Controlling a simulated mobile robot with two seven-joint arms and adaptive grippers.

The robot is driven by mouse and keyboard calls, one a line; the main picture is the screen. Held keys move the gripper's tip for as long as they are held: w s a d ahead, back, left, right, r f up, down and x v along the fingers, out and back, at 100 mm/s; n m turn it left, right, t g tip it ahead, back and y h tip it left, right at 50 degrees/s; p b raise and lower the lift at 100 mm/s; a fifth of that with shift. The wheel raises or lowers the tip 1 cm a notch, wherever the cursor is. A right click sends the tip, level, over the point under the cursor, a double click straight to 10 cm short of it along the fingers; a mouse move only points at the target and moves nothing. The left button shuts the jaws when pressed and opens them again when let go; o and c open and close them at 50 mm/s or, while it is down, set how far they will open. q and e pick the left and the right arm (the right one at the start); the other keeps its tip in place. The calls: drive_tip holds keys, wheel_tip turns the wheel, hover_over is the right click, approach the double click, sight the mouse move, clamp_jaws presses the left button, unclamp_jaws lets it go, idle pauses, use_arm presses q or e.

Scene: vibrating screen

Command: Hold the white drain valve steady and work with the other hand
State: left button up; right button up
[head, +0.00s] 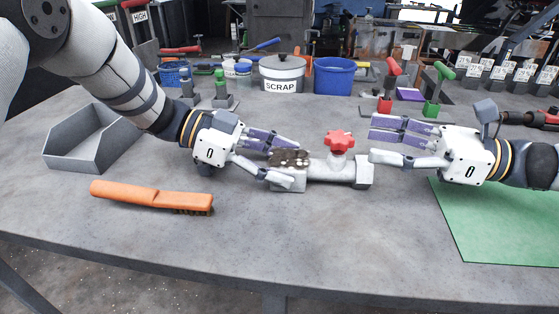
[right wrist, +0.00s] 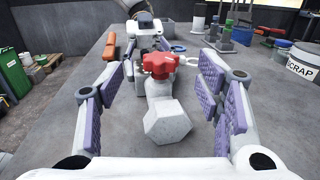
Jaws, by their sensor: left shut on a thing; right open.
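The white drain valve (head: 325,171) lies on the grey table with a red star-shaped handle (head: 340,142) on top. A dark, dirty patch (head: 289,158) covers its left part. My left gripper (head: 276,163) is shut on the left end of the valve. My right gripper (head: 372,145) is open just right of the valve, apart from it. In the right wrist view the valve's faceted end (right wrist: 167,126) and red handle (right wrist: 161,64) show between the two open purple-padded fingers.
An orange-handled brush (head: 150,196) lies at the front left, by a grey open tray (head: 92,140). A green mat (head: 500,225) is at right. The scrap pot (head: 282,74), blue bucket (head: 333,76) and several tools stand behind. The table's front middle is clear.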

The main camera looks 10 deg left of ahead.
sight(340, 136)
drive_tip(key=shift+r, duration=0.35)
idle(0.7)
drive_tip(key=d, duration=0.3)
drive_tip(key=d+f, duration=0.1)
drive_tip(key=d, duration=0.1)
drive_tip(key=shift+s, duration=0.35)
drive_tip(key=a, duration=0.4)
drive_tip(key=w+a, duration=0.1)
drive_tip(key=a, duration=0.7)
drive_tip(key=shift+w, duration=0.4)
drive_tip(key=c, duration=1)
drive_tip(key=m+t+h, duration=0.1)
drive_tip(key=m+t, duration=0.1)
drive_tip(key=t, duration=0.1)
drive_tip(key=m+t+h, duration=0.1)
drive_tip(key=m+t, duration=0.1)
drive_tip(key=shift+s+d+t, duration=0.1)
drive_tip(key=shift+t, duration=0.3)
drive_tip(key=shift+c, duration=0.2)
drive_tip(key=m+t+h, duration=0.2)
drive_tip(key=t, duration=0.1)
drive_tip(key=shift+a, duration=0.2)
drive_tip(key=shift+m+t+h, duration=0.9)
drive_tip(key=shift+m+t, duration=0.1)
drive_tip(key=shift+d, duration=0.1)
